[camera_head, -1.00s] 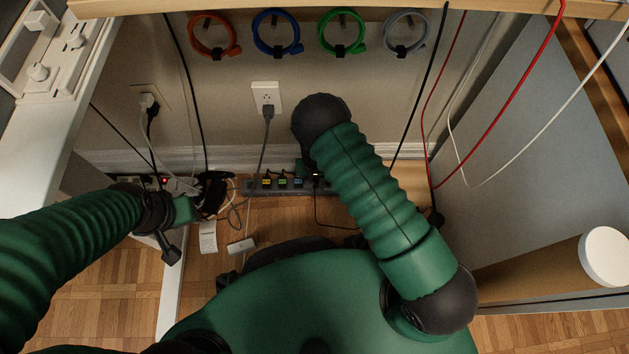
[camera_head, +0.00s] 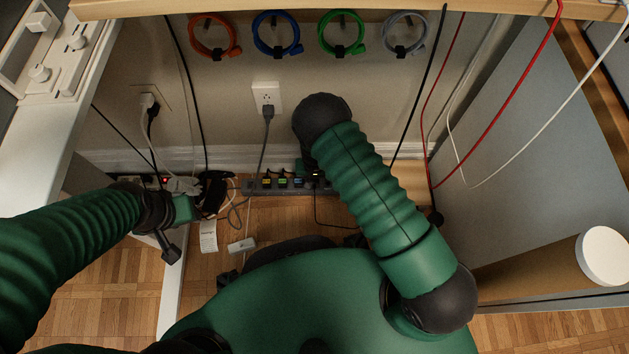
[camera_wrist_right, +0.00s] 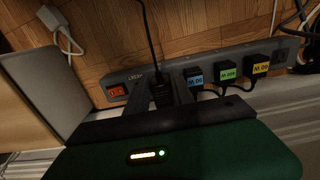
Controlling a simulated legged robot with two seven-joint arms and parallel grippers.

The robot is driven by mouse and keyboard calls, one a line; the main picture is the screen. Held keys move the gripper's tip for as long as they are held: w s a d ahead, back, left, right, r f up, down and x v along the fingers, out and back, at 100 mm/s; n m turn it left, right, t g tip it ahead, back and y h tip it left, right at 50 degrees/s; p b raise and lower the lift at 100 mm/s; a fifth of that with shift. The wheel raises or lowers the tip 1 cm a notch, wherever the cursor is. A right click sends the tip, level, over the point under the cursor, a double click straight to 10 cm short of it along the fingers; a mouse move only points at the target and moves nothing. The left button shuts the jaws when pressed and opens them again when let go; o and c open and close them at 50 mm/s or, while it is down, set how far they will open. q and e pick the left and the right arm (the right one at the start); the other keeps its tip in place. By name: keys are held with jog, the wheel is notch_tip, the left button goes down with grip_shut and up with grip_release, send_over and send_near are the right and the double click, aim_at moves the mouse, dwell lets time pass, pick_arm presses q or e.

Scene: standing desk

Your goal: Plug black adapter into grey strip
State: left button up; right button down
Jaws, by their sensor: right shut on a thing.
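The grey strip (camera_head: 252,188) lies along the foot of the wall; in the right wrist view the grey strip (camera_wrist_right: 138,77) shows a red switch at its left end. My right gripper (camera_wrist_right: 167,98) is shut on the black adapter (camera_wrist_right: 160,92), which is at the strip between the red switch and the blue-labelled plug. Its cord runs up the picture. Whether its prongs are seated is hidden. In the head view my right forearm covers most of that gripper. My left gripper (camera_head: 214,192) is beside a cable cluster left of the strip; its jaw opening is unclear.
Plugs with blue (camera_wrist_right: 194,78), green (camera_wrist_right: 228,71) and yellow (camera_wrist_right: 257,66) labels sit in the strip close to the adapter. A white adapter (camera_head: 241,246) lies on the wooden floor. Red and white cables hang at the right, and a grey cabinet panel (camera_head: 520,150) stands there.

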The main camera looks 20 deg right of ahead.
jog(key=shift+f+b, duration=0.75)
jog(key=shift+f, duration=0.45)
jog(key=c, duration=1)
grip_release()
jog(key=shift+r, duration=0.1)
notch_tip(320, 180, up, 17)
jog(key=p, duration=1)
jog(key=shift+f+p, duration=0.2)
jog(key=shift+p, duration=0.15)
